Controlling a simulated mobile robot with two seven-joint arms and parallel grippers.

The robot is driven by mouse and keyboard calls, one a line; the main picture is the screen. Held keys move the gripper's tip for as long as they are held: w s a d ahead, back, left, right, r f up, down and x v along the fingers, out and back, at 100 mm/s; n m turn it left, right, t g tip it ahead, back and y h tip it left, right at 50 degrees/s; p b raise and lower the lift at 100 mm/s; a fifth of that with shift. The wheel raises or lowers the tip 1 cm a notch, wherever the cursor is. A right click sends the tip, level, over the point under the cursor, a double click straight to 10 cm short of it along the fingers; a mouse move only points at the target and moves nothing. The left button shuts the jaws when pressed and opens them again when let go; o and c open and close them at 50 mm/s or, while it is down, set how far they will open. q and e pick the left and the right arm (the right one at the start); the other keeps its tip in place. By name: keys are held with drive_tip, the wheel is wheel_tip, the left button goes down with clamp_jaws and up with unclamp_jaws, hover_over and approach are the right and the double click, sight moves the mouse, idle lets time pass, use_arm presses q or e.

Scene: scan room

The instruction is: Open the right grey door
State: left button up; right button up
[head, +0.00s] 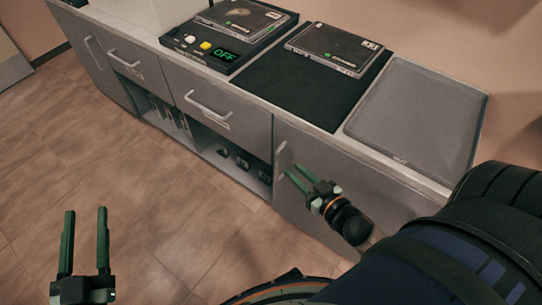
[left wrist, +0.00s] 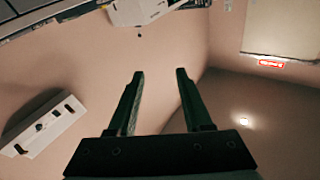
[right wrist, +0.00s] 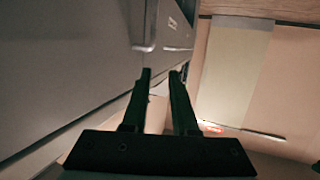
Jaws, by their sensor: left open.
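The right grey door (head: 330,197) is the front panel at the right end of the counter and looks closed. Its upright handle (head: 282,158) is near the door's left edge, and it also shows at the top of the right wrist view (right wrist: 150,22). My right gripper (head: 291,170) is at the handle's lower end, its green fingers pointing at it. A gap narrower than the left one's shows between them; whether they grip the handle is unclear. My left gripper (head: 86,210) is open and empty, low at the left, away from the door.
The counter carries a black device reading OFF (head: 215,45), a dark mat (head: 290,95) with a flat case (head: 335,48), and a grey tray (head: 420,112). Left of the door are drawers (head: 225,110) above open shelves (head: 235,160). Floor (head: 160,215) in front is clear.

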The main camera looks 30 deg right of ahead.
wheel_tip(320, 180, down, 8)
drive_tip(key=w+d+n+t+y+b, duration=0.2)
drive_tip(key=d+y+b, duration=0.1)
drive_tip(key=b, duration=0.8)
use_arm(q)
drive_tip(key=s+d+r+m+t+h+b, duration=0.2)
drive_tip(key=s+m+h, duration=0.4)
drive_tip(key=s+h, duration=0.1)
drive_tip(key=shift+d+r+t+h+b, duration=0.15)
drive_tip(key=shift+t+h+b, duration=0.25)
drive_tip(key=shift+h, duration=0.4)
use_arm(e)
drive_tip(key=x, duration=1.2)
drive_tip(key=shift+w+d+r, duration=0.1)
drive_tip(key=shift+w+r, duration=0.05)
drive_tip(key=shift+r, duration=0.2)
drive_tip(key=shift+c, duration=0.3)
clamp_jaws()
